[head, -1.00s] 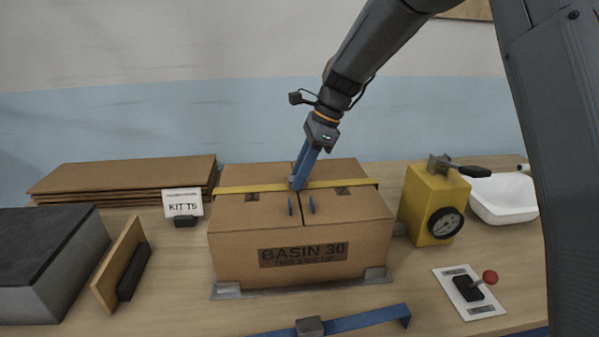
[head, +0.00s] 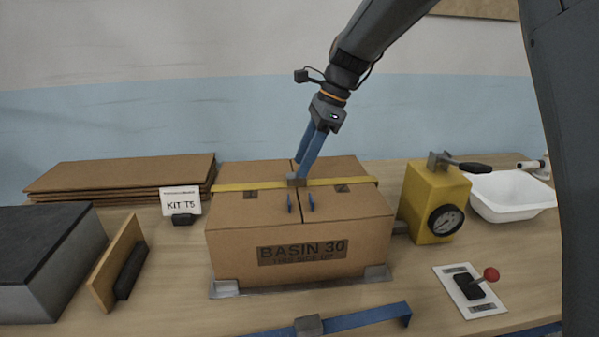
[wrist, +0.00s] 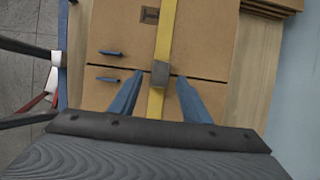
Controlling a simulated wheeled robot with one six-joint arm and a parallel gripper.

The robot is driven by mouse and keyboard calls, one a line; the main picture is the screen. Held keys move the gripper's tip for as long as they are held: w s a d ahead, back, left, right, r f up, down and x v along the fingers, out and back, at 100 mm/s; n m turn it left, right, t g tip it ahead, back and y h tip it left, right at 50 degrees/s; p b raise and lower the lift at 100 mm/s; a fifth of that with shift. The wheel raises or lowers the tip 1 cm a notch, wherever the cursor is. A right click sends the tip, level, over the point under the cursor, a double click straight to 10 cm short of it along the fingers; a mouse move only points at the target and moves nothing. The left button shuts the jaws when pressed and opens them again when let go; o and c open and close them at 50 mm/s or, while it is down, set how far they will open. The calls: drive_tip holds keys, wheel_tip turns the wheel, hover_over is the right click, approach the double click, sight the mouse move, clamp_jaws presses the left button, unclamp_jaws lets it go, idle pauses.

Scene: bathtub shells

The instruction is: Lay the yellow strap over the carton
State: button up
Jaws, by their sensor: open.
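The yellow strap (head: 245,186) lies across the top of the closed carton (head: 240,222), from its left edge to its right edge. In the wrist view the strap (wrist: 165,40) runs over the carton top (wrist: 205,55) and carries a grey block (wrist: 160,73) at its middle. My gripper (head: 300,172) is above the middle of the carton, by that block. In the wrist view my gripper's blue fingers (wrist: 156,85) stand open, one on each side of the strap and apart from the block.
A yellow box with a gauge (head: 422,195) stands right of the carton, with a white basin (head: 505,196) behind. A red-knobbed lever (head: 470,287) is at front right. Flat cardboard (head: 120,178) and a KIT T5 sign (head: 181,201) are left.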

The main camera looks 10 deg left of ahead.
drive_tip(key=b+v, duration=0.1)
drive_tip(key=v, duration=0.7)
drive_tip(key=shift+b, duration=0.3)
drive_tip(key=shift+r, duration=0.1)
